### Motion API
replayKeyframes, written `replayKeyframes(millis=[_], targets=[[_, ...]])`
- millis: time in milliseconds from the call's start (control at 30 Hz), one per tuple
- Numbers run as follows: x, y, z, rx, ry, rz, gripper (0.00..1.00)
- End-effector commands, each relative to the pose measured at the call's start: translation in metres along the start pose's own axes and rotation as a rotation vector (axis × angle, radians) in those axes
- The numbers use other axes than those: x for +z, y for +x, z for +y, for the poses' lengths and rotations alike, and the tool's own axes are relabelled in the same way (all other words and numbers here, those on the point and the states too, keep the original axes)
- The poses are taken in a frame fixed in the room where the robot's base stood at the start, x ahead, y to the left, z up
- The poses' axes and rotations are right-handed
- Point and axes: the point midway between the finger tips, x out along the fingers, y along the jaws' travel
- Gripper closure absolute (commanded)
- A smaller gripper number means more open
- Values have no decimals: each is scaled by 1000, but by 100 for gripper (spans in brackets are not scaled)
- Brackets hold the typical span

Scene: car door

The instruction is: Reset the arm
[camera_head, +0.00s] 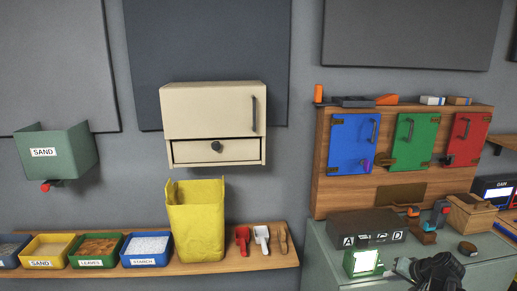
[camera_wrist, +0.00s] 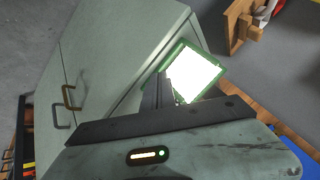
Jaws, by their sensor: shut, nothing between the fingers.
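My gripper (camera_wrist: 160,92) shows in the wrist view as narrow dark fingers close together, with nothing between them. The fingertips overlap the left edge of a green-framed box with a bright white panel (camera_wrist: 192,73) in that view; I cannot tell whether they touch it. In the camera_head view, a dark part of my arm shows at the lower right, in front of the grey-green cabinet (camera_head: 322,252). The lit green box (camera_head: 364,262) stands on the cabinet top to the left of that part. The fingertips cannot be made out there.
A dark box marked with letters (camera_head: 366,226) stands behind the lit box. Blue (camera_head: 353,143), green (camera_head: 409,141) and red (camera_head: 467,139) doors are on the wooden wall unit above. A wooden shelf (camera_head: 240,262) with trays and a yellow bin (camera_head: 196,222) is left of the cabinet.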

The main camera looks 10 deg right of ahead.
Motion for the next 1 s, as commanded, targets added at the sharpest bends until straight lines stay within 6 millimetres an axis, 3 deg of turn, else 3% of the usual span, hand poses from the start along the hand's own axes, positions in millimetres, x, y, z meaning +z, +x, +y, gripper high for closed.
replayKeyframes(millis=[167, 367, 500, 633, 700, 833, 1000], targets=[[29, 27, -51, 8, -73, -111, 100], [84, 60, -125, 46, -197, -282, 100], [150, 79, -194, 115, -341, -441, 100], [213, 82, -247, 211, -483, -563, 100], [238, 80, -266, 257, -545, -602, 100], [268, 76, -288, 315, -615, -637, 100], [276, 75, -293, 335, -634, -645, 100]])
